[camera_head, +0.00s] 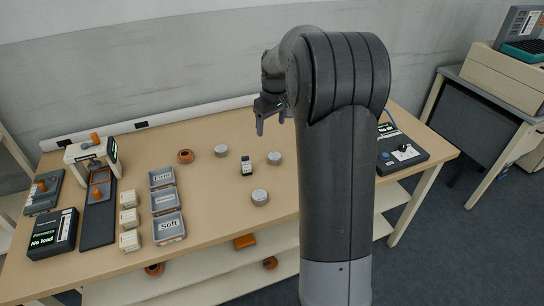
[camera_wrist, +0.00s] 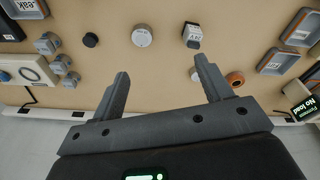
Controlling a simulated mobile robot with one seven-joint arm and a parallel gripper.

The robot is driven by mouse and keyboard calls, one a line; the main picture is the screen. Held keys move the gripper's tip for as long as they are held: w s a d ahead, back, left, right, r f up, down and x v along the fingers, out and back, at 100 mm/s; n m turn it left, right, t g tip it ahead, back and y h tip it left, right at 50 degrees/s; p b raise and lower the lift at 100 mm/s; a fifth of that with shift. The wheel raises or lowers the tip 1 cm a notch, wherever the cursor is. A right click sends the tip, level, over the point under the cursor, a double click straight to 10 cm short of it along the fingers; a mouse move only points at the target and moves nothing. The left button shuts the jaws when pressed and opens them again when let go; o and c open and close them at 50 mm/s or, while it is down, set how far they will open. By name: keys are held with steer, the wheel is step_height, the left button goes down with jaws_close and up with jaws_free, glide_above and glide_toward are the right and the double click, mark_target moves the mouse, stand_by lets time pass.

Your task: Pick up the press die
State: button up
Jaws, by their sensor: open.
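I cannot tell for sure which piece is the press die. A small dark block with a white label (camera_head: 246,166) stands mid-table and shows in the wrist view (camera_wrist: 192,32). A pale round disc (camera_head: 274,157) is to its right, also in the wrist view (camera_wrist: 142,35). A small black round piece (camera_wrist: 90,40) lies beyond that disc in the wrist view; my arm seems to hide it in the head view. My gripper (camera_head: 271,119) hangs above the table's back part, open and empty, with its two fingers (camera_wrist: 163,68) apart and touching nothing.
More pale discs (camera_head: 259,196) (camera_head: 221,150) and an orange ring (camera_head: 185,155) lie nearby. Labelled grey trays (camera_head: 168,226), small boxes (camera_head: 129,218), a press with an orange handle (camera_head: 92,150) and a "No load" display (camera_head: 52,233) fill the left. A control panel (camera_head: 403,150) is at right.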

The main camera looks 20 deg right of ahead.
steer(key=w+d+f, duration=0.6)
steer(key=f, duration=0.3)
glide_above(275, 156)
steer(key=d, duration=0.1)
steer(key=shift+n+g+y, duration=0.3)
steer(key=shift+g, duration=0.1)
steer(key=f, duration=0.5)
steer(key=shift+s+f, duration=0.3)
steer(key=f, duration=0.3)
steer(key=a+f, duration=0.1)
steer(key=f, duration=0.1)
steer(key=shift+w+f, duration=0.1)
steer(key=shift+w, duration=0.2)
steer(key=c, duration=1.3)
